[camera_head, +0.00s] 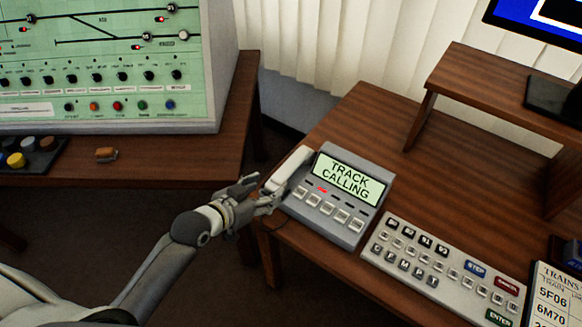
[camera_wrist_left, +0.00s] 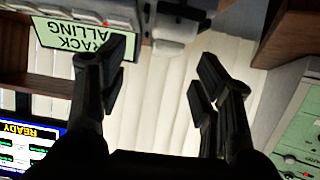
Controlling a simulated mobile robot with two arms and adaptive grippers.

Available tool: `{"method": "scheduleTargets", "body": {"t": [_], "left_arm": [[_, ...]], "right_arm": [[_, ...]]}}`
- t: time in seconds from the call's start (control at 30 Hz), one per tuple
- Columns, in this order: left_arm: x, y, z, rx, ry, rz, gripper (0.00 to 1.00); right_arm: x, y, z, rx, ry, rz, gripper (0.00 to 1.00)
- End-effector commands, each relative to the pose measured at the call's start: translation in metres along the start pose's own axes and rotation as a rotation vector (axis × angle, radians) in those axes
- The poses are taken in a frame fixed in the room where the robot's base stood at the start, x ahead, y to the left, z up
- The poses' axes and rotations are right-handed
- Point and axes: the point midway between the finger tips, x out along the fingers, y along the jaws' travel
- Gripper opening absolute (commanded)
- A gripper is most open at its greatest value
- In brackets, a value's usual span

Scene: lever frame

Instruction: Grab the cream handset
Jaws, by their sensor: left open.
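The cream handset (camera_head: 288,170) lies along the left side of a grey desk phone (camera_head: 325,215), whose screen reads "TRACK CALLING". My left gripper (camera_head: 262,191) is just left of the handset's lower end, with its fingers pointing toward it. In the left wrist view, the gripper (camera_wrist_left: 160,78) is open with a wide empty gap. The handset's pale end (camera_wrist_left: 176,32) shows upside down beyond that gap, beside the phone's screen (camera_wrist_left: 84,38). I cannot tell whether a fingertip touches the handset. My right gripper is not in view.
The phone stands on a wooden desk (camera_head: 340,120) near its left edge. A button keypad (camera_head: 440,265) lies to its right, and a raised wooden shelf (camera_head: 500,85) stands behind. A green track panel (camera_head: 100,60) is on another desk at left.

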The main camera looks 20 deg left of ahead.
Motion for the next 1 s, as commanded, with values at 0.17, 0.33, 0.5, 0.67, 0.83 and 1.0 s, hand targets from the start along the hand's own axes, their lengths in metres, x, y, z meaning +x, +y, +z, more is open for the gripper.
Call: {"method": "scheduleTargets", "body": {"t": [0.17, 0.33, 0.5, 0.67, 0.83, 1.0], "left_arm": [[0.013, -0.014, -0.017, -0.003, 0.075, -0.008, 0.59], [0.039, -0.014, -0.022, -0.005, 0.082, -0.008, 0.59], [0.059, -0.014, -0.022, -0.004, 0.080, -0.008, 0.59], [0.067, -0.014, -0.024, -0.003, 0.078, -0.008, 0.59], [0.088, -0.012, -0.030, -0.005, 0.078, -0.008, 0.59], [0.108, -0.012, -0.030, -0.003, 0.078, -0.007, 0.59]], "right_arm": [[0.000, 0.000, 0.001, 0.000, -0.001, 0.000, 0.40], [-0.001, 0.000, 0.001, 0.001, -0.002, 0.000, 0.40], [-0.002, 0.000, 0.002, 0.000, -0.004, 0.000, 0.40], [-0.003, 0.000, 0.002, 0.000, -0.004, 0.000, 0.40], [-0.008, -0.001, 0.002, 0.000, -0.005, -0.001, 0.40], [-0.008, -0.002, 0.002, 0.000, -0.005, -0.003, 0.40]]}}
